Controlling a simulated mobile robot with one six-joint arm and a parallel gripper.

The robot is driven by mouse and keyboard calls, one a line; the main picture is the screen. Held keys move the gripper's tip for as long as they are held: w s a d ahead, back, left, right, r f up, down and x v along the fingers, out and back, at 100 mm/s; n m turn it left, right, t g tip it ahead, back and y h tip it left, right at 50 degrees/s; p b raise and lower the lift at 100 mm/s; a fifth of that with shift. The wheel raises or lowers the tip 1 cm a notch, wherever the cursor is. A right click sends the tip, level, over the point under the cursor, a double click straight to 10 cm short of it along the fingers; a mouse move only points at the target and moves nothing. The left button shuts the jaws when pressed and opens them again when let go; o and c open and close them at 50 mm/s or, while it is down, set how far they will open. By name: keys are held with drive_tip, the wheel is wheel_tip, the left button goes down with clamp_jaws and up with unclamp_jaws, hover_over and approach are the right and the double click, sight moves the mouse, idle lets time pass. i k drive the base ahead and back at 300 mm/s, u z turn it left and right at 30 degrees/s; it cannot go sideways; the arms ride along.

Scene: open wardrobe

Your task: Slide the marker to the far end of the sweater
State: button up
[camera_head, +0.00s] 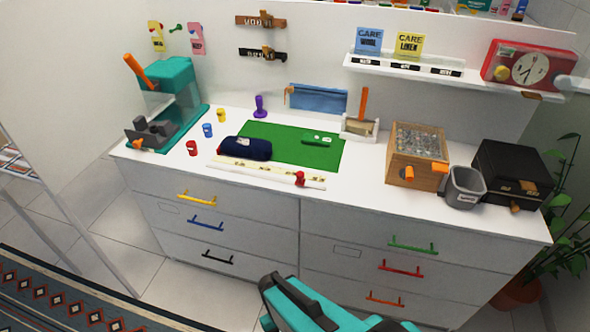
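The marker (299,179) is a small red slider. It sits on a pale measuring strip (240,168) along the front of the dresser top, towards the strip's right end. The sweater (258,150) is a folded dark navy bundle with a pale tag. It lies just behind the left half of the strip, partly on a green mat (325,152). The marker is to the right of the sweater's right edge. A teal and black part of my arm shows at the bottom, in front of the dresser and well apart from the marker.
Red, blue and yellow small pieces and a teal machine (170,92) stand left. A small green item lies on the mat. A white holder with an orange handle, a wooden box (402,165), a grey bin (463,187) and a black case (512,172) stand right. Drawers are shut.

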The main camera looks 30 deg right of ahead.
sight(300, 181)
drive_tip(key=u, duration=0.25)
drive_tip(key=k, duration=1.2)
drive_tip(key=u, duration=1.1)
drive_tip(key=i, duration=1)
